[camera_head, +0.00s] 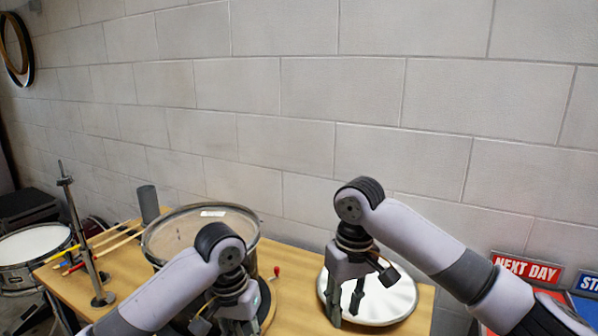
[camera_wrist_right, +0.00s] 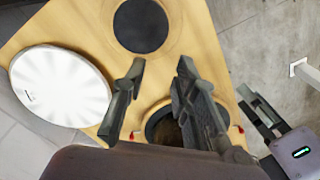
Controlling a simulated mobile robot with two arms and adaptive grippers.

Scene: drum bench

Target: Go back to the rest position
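My right gripper (camera_head: 346,308) hangs fingers down over the right part of the bench, in front of a round white disc (camera_head: 395,300). Its two fingers (camera_wrist_right: 160,66) stand apart with nothing between them in the wrist view, so it is open and empty. The disc shows at the left there, clear of the fingers. My left gripper (camera_head: 236,318) is low in the head view, in front of a drum shell (camera_head: 160,242) with a metal rim.
The wooden bench (camera_head: 112,268) carries drumsticks (camera_head: 118,238), a metal stand (camera_head: 88,260), a grey cylinder (camera_head: 148,204) and a small red-topped part (camera_head: 276,270). A black round pad (camera_wrist_right: 140,25) lies on the bench. A snare drum (camera_head: 32,245) stands left; signs (camera_head: 526,268) are right.

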